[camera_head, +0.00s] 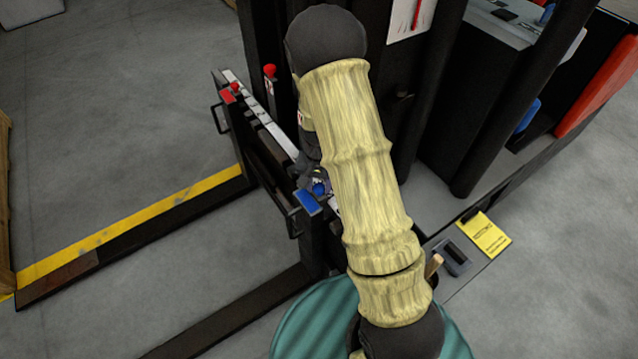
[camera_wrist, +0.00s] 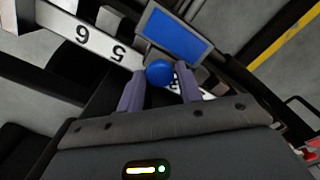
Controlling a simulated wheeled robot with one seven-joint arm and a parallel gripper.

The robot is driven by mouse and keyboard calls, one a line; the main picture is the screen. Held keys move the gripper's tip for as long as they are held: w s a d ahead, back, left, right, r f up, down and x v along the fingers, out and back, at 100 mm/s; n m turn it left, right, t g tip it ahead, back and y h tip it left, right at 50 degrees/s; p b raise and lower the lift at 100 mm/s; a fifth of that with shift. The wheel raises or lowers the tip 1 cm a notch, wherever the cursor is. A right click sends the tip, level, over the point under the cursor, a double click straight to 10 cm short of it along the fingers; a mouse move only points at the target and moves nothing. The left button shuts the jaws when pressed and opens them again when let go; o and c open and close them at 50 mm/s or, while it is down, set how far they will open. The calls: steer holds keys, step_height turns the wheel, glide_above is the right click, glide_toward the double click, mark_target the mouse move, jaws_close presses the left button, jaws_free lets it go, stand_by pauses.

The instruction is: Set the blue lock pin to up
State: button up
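The blue lock pin shows as a round blue knob (camera_head: 319,189) low at the near end of the forklift's fork carriage, beside a blue plate (camera_head: 308,202). In the wrist view the knob (camera_wrist: 159,72) sits between the tips of my gripper (camera_wrist: 161,80), with the blue plate (camera_wrist: 173,36) just beyond it. The two fingers are apart, one on each side of the knob, with narrow gaps; I see no clear grip. The pin's shaft below the knob is hidden. In the head view my arm covers most of the gripper.
A red knob (camera_head: 235,87) and red plate (camera_head: 228,96) are at the carriage's far end; another red-topped pin (camera_head: 270,70) stands near. A numbered white scale (camera_wrist: 95,35) runs along the carriage. Dark mast posts rise close right of my arm. Open floor (camera_head: 130,110) lies left.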

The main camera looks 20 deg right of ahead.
jaws_close()
steer(key=shift+r+p, duration=1.7)
steer(key=shift+r, duration=0.05)
steer(key=shift+w, duration=0.1)
steer(key=shift+o, duration=2.3)
jaws_free()
step_height(320, 180, up, 17)
steer(key=p, duration=0.3)
steer(key=shift+r+p, duration=0.2)
steer(key=shift+p, duration=0.15)
